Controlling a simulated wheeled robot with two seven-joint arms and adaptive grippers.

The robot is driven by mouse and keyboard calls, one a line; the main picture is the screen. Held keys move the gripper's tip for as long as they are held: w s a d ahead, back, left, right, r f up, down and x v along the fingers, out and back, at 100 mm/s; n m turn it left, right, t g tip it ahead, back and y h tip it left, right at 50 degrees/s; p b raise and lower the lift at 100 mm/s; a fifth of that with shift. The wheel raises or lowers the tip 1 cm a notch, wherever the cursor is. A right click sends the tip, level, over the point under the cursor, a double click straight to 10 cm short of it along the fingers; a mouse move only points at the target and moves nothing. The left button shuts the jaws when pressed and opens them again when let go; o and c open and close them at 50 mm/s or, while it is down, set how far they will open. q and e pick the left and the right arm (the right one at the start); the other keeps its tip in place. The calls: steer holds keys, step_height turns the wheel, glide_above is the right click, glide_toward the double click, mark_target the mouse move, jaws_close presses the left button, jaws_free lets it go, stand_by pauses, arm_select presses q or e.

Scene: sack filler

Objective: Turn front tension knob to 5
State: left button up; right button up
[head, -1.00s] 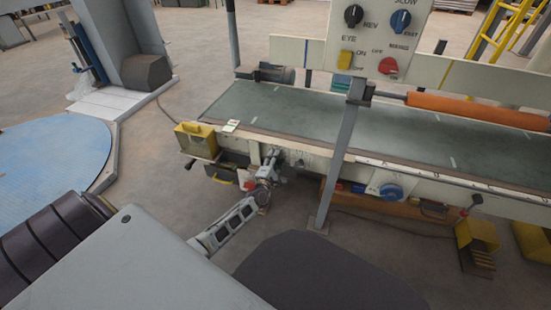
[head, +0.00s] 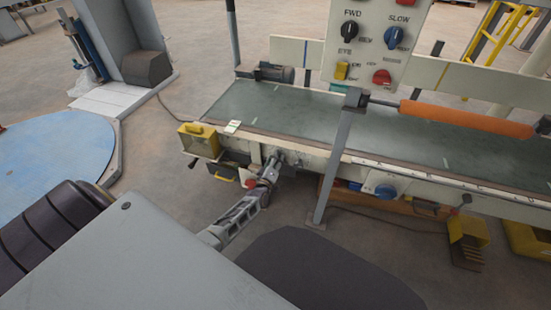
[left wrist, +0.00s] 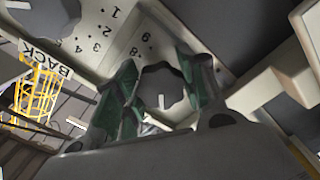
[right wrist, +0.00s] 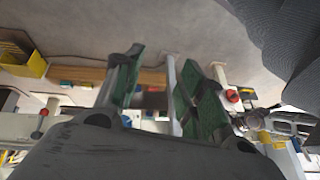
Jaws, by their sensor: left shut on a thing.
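The front tension knob (left wrist: 160,86) is a dark grey lobed knob on a pale plate, in the left wrist view. It sits between the fingers of my left gripper (left wrist: 158,92), which is shut on it. A white mark on the knob points down in that view. The digits 8 and 9 show above it; the rest of its scale is hidden. In the head view my left gripper (head: 272,162) is at the conveyor's front side, and the knob is too small to read. My right gripper (right wrist: 165,75) is open and empty.
A second dark knob (left wrist: 38,14), with digits 1 to 4 and a BACK label (left wrist: 46,58), is nearby. The conveyor (head: 330,125) runs behind my left gripper. A yellow box (head: 199,140) is left of it, and a grey post (head: 334,165) and blue knob (head: 385,191) are right.

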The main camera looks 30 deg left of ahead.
arm_select(q)
steer(key=m+p, duration=0.1)
steer(key=m, duration=0.3)
steer(key=shift+m+p, duration=0.35)
steer(key=shift+m, duration=0.05)
steer(key=shift+f+m+p, duration=0.1)
steer(key=shift+m+p, duration=0.4)
steer(key=shift+m, duration=1.4)
arm_select(e)
step_height(320, 180, up, 6)
steer(key=s+d+g+h, duration=0.1)
steer(key=d, duration=0.1)
steer(key=shift+r, duration=0.15)
arm_select(q)
steer(key=o, duration=1)
steer(key=shift+o, duration=0.2)
steer(key=shift+s, duration=0.15)
steer(key=v, duration=1.1)
steer(key=shift+s, duration=0.35)
steer(key=shift+f, duration=0.1)
